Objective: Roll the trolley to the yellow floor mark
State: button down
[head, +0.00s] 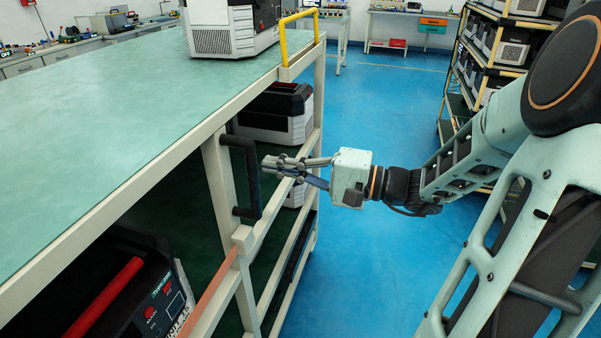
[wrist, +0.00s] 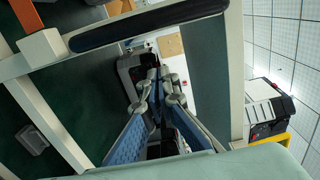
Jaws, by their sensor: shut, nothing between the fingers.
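The trolley (head: 95,115) has a green top, cream frame rails and lower shelves, and fills the left of the head view. A black upright handle (head: 253,178) is fixed to its side post; it also crosses the top of the wrist view (wrist: 150,25). My gripper (head: 268,165) is shut and empty, its tips close beside the handle and not around it. The wrist view also shows the closed fingers (wrist: 157,80). Whether they touch the handle I cannot tell. A yellow floor mark is not clearly in view; only a thin pale line crosses the far floor.
Boxy black-and-white units stand on the trolley top (head: 232,28) and on its shelves (head: 275,115). A rack (head: 490,70) of similar units stands at right. Benches (head: 405,28) line the back. Blue floor (head: 385,110) is open between trolley and rack.

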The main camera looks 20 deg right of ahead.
aim_at(254, 190)
jog(key=shift+s+a+f+p, duration=0.1)
jog(key=shift+s+a+p, duration=0.6)
jog(key=shift+s+a, duration=2.1)
jog(key=shift+s, duration=0.2)
